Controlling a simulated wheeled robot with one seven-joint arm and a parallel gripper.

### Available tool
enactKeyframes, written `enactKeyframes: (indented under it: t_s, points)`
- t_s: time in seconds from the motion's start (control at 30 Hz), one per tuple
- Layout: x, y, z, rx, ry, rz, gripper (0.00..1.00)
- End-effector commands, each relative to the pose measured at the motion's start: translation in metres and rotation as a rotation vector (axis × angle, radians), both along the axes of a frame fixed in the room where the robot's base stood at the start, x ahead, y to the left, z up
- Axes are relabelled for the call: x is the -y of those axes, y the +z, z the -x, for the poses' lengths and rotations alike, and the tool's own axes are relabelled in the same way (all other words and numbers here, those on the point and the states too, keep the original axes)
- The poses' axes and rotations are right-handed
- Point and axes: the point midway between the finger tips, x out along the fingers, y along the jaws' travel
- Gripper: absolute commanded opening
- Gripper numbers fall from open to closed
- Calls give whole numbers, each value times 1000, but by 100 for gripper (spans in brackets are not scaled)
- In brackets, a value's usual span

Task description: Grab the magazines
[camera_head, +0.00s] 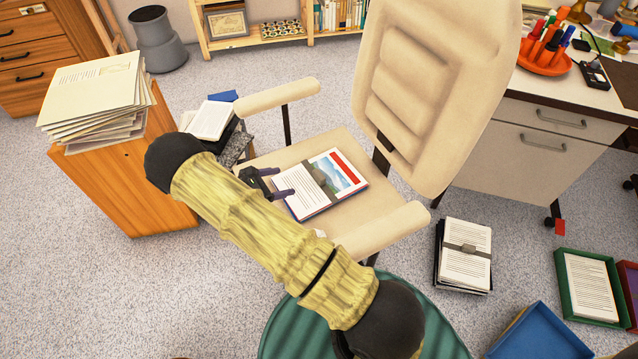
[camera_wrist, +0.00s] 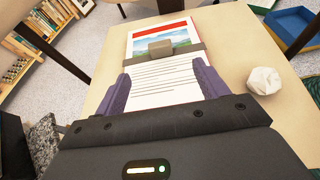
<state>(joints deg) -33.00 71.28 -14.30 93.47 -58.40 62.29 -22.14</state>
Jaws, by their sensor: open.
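The magazines (camera_head: 335,173) lie as a bundle on the seat of a beige office chair (camera_head: 365,215). A grey band with a block at its middle wraps the bundle. The top cover shows a landscape picture, a red strip and lines of text. In the wrist view the bundle (camera_wrist: 160,77) lies straight ahead, its near end between or just under my fingers. My gripper (camera_head: 286,188) is open, its two purple fingers apart at the bundle's left end. In the wrist view my gripper (camera_wrist: 163,85) has one finger toward each long side; contact cannot be told.
The chair's armrests (camera_head: 278,97) and backrest (camera_head: 430,85) stand around the seat. A crumpled white ball (camera_wrist: 264,80) lies on the seat right of the bundle. Another banded paper stack (camera_head: 464,255) and trays (camera_head: 590,287) are on the floor. Papers top a wooden cabinet (camera_head: 135,190).

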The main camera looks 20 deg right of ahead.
Motion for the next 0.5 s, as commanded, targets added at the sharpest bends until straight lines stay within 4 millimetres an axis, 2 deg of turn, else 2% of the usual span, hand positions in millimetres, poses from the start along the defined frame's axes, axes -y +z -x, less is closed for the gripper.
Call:
enactKeyframes:
  t_s: [0.17,0.5]
  points:
    - [17,-8,-2,-1,-4,0,73]
    - [72,-32,-9,-1,-5,-1,73]
